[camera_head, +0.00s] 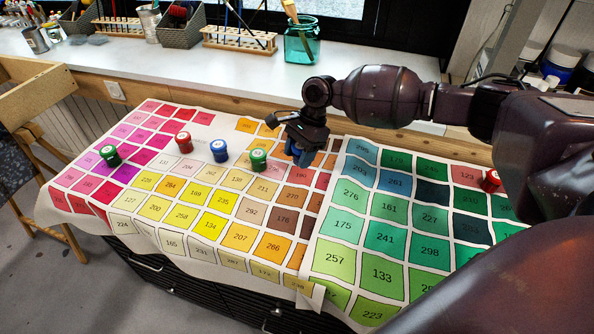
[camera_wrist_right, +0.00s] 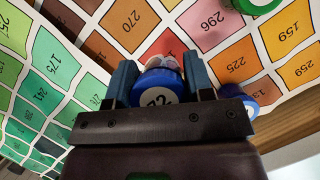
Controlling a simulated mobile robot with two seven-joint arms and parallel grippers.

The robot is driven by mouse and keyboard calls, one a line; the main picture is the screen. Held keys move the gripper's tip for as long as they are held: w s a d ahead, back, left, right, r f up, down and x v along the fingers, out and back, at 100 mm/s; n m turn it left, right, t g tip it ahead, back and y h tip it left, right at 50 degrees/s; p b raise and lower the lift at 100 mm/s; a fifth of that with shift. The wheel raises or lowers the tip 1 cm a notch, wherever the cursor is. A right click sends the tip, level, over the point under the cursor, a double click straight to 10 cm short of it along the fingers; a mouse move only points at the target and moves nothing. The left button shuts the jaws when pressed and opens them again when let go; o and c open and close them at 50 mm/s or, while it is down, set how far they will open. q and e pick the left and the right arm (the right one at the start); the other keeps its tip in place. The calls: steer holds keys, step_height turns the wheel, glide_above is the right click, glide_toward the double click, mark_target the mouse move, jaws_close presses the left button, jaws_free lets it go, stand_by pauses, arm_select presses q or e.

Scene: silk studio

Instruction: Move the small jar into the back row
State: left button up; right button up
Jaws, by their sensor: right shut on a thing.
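My right gripper (camera_head: 297,153) is over the cloth, right of the green-lidded jar. In the right wrist view its blue fingers (camera_wrist_right: 160,88) are shut on a small blue jar (camera_wrist_right: 158,96) with a pale label reading 72. In the head view the held jar is largely hidden by the gripper; I cannot tell whether it touches the cloth. Other small jars stand on the cloth: a dark green one (camera_head: 109,155), a red one (camera_head: 184,142), a blue one (camera_head: 220,151), a green one (camera_head: 258,160) and a red one (camera_head: 491,181) at right. My left gripper is not in view.
Printed colour-chart cloths (camera_head: 140,190) cover the low bench. Behind it a white ledge (camera_head: 180,75) holds brush racks (camera_head: 240,40), tins and a teal glass jar (camera_head: 301,40). My right arm covers the right side. Bare chart squares lie in front of the jars.

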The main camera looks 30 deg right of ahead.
mark_target(299, 179)
step_height(299, 179, down, 6)
steer(key=shift+r+b, duration=0.1)
steer(key=shift+b, duration=0.65)
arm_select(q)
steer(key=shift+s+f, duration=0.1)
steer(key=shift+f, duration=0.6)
arm_select(e)
steer(key=o, duration=0.9)
steer(key=shift+o, duration=0.2)
arm_select(q)
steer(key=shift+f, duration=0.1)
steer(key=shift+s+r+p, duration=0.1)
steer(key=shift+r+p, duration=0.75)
steer(key=shift+p, duration=0.35)
arm_select(e)
steer(key=v, duration=1.2)
